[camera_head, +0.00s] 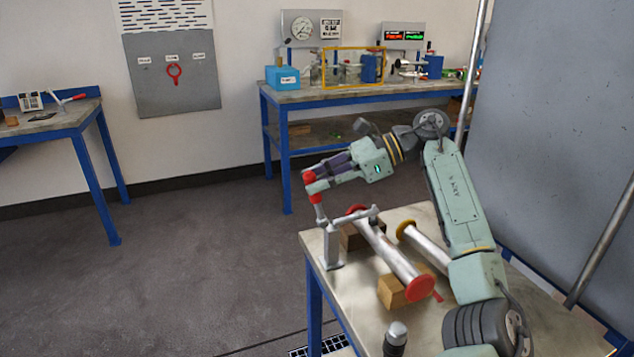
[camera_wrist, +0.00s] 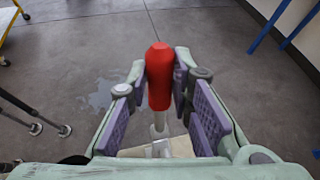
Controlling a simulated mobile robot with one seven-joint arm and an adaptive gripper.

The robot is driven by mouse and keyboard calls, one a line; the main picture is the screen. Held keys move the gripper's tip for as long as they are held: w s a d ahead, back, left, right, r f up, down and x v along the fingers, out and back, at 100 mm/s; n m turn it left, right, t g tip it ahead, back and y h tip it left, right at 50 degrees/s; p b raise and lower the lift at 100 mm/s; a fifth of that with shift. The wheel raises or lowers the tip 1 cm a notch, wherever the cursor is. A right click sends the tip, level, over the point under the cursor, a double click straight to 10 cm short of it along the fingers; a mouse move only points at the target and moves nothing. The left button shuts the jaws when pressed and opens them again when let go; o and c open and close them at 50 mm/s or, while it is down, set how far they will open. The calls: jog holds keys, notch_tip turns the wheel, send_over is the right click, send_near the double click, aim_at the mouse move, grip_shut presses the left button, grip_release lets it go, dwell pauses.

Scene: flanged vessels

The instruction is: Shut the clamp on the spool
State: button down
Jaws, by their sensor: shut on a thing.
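The clamp (camera_head: 331,246) is a grey metal post at the left edge of the near table, with a bar reaching right over the far end of the spool. Its red-gripped handle (camera_head: 317,197) stands up, slightly tilted. The spool (camera_head: 386,250) is a silver tube with red end flanges, resting on wooden blocks. Whether the bar touches the spool I cannot tell. My gripper (camera_head: 309,182) is shut on the red handle from above and behind. In the wrist view, the red grip (camera_wrist: 160,78) stands between the purple finger pads.
A dark, grey-capped object (camera_head: 396,338) stands at the table's front. A grey panel (camera_head: 560,130) rises on the right. Open floor (camera_head: 180,270) lies to the left.

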dwell(0.3)
jog(key=c, duration=1.4)
grip_release()
jog(key=shift+d, duration=0.1)
jog(key=v, duration=1.2)
jog(key=shift+c, duration=0.2)
